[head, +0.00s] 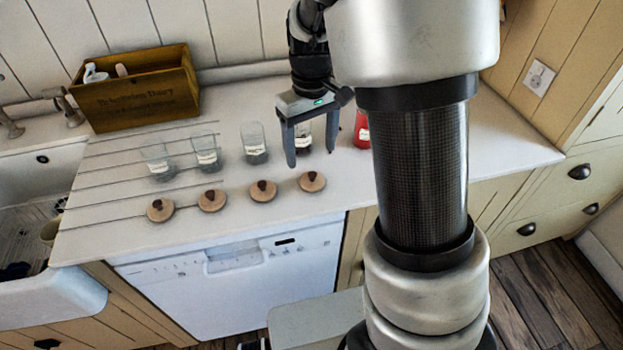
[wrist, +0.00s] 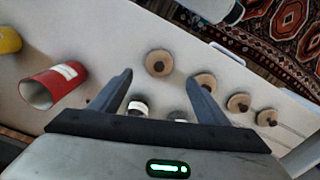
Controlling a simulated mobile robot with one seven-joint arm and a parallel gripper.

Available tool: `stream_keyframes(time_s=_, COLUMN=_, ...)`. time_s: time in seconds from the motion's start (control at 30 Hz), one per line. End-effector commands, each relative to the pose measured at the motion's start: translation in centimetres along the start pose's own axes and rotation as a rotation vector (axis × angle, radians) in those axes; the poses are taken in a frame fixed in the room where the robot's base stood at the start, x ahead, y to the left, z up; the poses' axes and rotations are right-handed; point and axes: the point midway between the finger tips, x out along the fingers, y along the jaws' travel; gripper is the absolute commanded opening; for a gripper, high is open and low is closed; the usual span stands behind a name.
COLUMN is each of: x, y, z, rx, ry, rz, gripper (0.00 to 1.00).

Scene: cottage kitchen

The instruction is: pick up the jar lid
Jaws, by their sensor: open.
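Several round wooden jar lids with dark knobs lie in a row along the front of the white counter. The rightmost lid (head: 312,183) is nearest my gripper (head: 311,157); the others are a second lid (head: 263,191), a third lid (head: 212,201) and one at the far left. My gripper is open and empty, pointing down above the counter, just behind the rightmost lid in the head view. In the wrist view one lid (wrist: 158,63) shows between and just beyond the fingertips of my gripper (wrist: 160,75). No lid is held.
Clear glass jars with labels (head: 206,152) stand in a row behind the lids, one partly hidden by my gripper. A red container (head: 361,130) stands to the right; a yellow one (wrist: 9,40) shows at the wrist view's left. A wooden crate (head: 140,105) and sink (head: 40,175) are at left.

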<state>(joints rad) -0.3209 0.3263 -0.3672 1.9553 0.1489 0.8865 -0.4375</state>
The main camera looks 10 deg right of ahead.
Motion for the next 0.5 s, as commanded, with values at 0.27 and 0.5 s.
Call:
stream_keyframes(time_s=0.27, x=2.9, y=0.0, z=0.0, rx=0.000, ry=0.000, rz=0.000, gripper=0.69)
stream_keyframes(time_s=0.5, x=6.0, y=0.3, z=0.4, rx=0.000, ry=-0.004, rz=0.000, gripper=0.69)
